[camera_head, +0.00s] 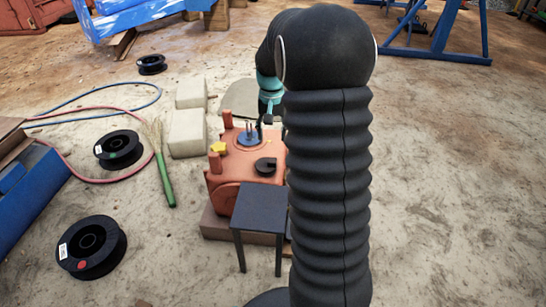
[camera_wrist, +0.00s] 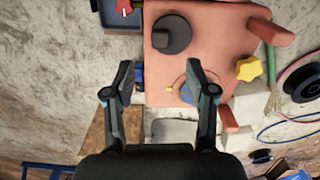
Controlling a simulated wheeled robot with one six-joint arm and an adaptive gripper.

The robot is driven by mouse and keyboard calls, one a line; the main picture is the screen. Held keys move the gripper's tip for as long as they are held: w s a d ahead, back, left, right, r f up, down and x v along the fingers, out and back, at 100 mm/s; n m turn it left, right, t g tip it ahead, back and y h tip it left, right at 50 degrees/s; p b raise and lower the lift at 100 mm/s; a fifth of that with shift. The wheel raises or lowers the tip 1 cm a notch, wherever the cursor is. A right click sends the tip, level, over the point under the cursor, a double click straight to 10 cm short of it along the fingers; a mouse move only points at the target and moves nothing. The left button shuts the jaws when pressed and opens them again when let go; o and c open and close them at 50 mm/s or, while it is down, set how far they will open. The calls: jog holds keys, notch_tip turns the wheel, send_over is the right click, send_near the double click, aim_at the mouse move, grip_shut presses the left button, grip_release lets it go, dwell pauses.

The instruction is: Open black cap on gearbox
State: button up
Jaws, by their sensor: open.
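The orange gearbox (camera_head: 222,178) stands on a low base in the head view and fills the upper middle of the wrist view (camera_wrist: 210,45). Its black cap (camera_head: 265,166) is a round dark disc on top, toward the near right side. In the wrist view the cap (camera_wrist: 172,34) sits above and beyond my fingertips, apart from them. My gripper (camera_wrist: 160,72) is open and empty. In the wrist view its right finger partly hides a blue round part (camera_wrist: 187,92) on the gearbox. In the head view my arm hides the gearbox's right edge.
A yellow knob (camera_head: 218,148) sits on the gearbox's left. A dark stool (camera_head: 262,208) stands directly in front. Pale blocks (camera_head: 187,133), a green-handled broom (camera_head: 164,180) and black spools (camera_head: 91,247) lie left.

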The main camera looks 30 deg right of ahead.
aim_at(272, 160)
jog(key=shift+m, duration=0.5)
jog(key=f, duration=0.3)
jog(key=f+b, duration=0.1)
jog(key=f, duration=0.3)
jog(key=w+f+b, duration=0.1)
jog(key=f, duration=0.3)
jog(key=shift+d+f, duration=0.25)
jog(key=shift+d, duration=0.05)
grip_shut()
